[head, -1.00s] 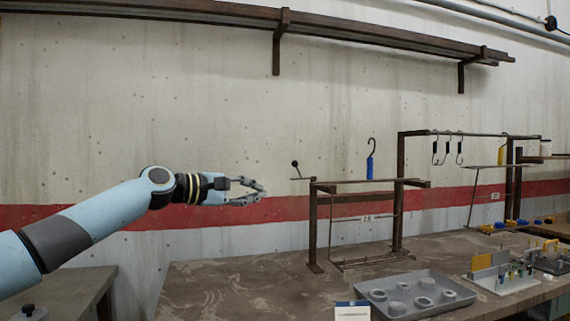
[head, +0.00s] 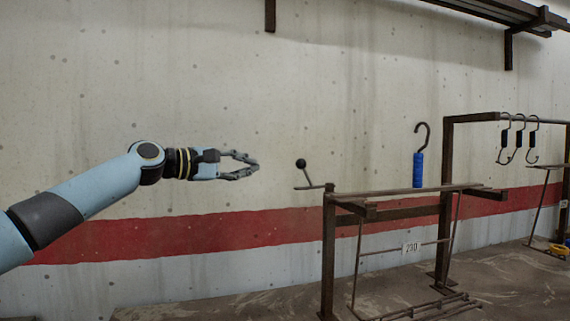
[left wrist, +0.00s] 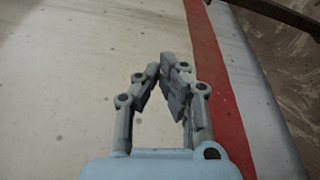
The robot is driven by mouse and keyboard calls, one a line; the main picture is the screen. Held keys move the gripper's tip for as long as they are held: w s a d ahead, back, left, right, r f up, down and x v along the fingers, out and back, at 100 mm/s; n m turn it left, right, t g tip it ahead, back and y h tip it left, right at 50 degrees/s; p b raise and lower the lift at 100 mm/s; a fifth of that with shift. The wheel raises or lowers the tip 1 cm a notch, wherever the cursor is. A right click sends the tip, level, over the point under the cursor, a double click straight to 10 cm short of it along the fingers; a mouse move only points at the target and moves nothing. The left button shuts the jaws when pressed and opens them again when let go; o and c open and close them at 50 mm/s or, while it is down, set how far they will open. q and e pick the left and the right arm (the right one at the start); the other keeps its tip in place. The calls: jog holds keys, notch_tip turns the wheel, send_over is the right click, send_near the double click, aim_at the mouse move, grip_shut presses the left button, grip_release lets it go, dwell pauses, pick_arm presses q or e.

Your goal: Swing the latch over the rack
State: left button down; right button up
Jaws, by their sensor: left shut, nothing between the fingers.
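The latch is a thin lever with a black ball knob (head: 301,164) on a short stem. It sticks out to the left from the left end of the rack (head: 330,250), a brown metal frame with a top rail. A hook with a blue handle (head: 418,170) stands at the rail, right of the latch. My left gripper (head: 257,166) is shut and empty, left of the knob at about its height in the picture, with a gap between them. In the left wrist view the gripper (left wrist: 163,68) has its fingertips together; the latch is not seen there. My right gripper is out of view.
Several black hooks (head: 519,140) hang from a taller frame at the right. The concrete wall with a red stripe (head: 180,238) is behind. The space between my left gripper and the knob is clear.

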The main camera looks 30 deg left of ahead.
pick_arm(q)
jog(key=shift+r, duration=0.1)
jog(key=shift+w, duration=0.1)
jog(key=w+d+p, duration=0.4)
jog(key=w+d, duration=0.2)
jog(key=d, duration=0.1)
jog(key=shift+w+p, duration=0.15)
jog(key=shift+p, duration=0.2)
dwell(0.3)
